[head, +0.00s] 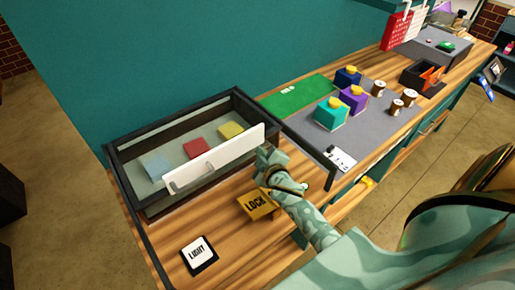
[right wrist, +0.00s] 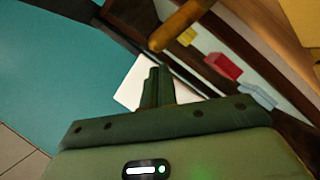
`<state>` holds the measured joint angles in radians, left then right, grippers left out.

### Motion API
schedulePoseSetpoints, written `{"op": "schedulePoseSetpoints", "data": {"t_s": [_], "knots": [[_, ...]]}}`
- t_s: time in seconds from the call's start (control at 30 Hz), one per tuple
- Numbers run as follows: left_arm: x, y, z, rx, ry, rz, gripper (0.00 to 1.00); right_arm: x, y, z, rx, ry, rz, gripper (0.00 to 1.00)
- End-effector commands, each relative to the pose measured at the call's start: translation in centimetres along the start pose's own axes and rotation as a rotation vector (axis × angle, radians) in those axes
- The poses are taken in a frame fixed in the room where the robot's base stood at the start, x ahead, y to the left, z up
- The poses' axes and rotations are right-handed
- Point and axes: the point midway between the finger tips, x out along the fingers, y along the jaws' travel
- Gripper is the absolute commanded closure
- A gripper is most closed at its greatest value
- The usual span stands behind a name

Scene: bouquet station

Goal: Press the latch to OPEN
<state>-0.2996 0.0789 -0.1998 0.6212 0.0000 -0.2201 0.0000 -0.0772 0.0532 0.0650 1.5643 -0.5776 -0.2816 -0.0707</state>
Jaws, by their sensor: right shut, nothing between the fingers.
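A yellow latch block marked LOCK (head: 254,205) sits on the wooden counter in front of the dark-framed glass case (head: 128,185). The word OPEN is not visible on it. My right gripper (head: 266,158) is shut and empty, above and behind the block, close to the right end of the case's white front panel (head: 215,160). I cannot tell whether it touches the panel. In the right wrist view its shut fingers (right wrist: 156,88) show in front of a white surface (right wrist: 130,84), with an orange-yellow bar (right wrist: 182,24) beyond them. My left gripper is not in view.
Blue, red (head: 199,147) and yellow pieces lie inside the case. A black-edged LIGHT plate (head: 199,253) lies at the front left of the counter. Right of the case are a green mat (head: 297,96), several coloured boxes and spools, and a dark bar (head: 331,168).

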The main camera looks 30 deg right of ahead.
Motion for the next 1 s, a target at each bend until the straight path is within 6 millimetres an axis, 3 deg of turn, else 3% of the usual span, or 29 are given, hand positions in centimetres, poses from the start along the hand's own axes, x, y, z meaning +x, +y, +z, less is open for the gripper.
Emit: {"op": "schedulePoseSetpoints", "data": {"t_s": [0.3,1.0], "knots": [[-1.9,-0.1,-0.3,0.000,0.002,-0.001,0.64,0.5,0.2,1.0,0.114,0.001,-0.050,1.00],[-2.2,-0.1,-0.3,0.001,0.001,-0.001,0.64,0.5,0.1,1.4,0.135,-0.001,-0.061,1.00]]}}
